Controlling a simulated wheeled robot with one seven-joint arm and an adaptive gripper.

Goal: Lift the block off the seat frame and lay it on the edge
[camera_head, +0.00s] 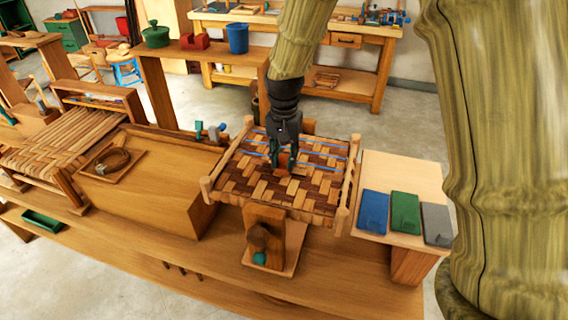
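The seat frame (345,200) is a wooden frame with a light and dark woven bark seat, standing on the bench in the middle. My gripper (283,162) points down over the middle of the woven seat. A small orange-brown block (283,160) shows between and just behind its dark fingers, at the weave. The fingers hide part of the block, so I cannot tell whether they touch it. Blue strips (322,156) run across the far part of the weave. The seat frame's near rail lies in front of my gripper.
A side board at right holds a blue block (374,211), a green block (405,213) and a grey block (437,224). A wooden box with a tray (112,163) of coiled strip stands at left. A wooden post (264,232) stands before the seat.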

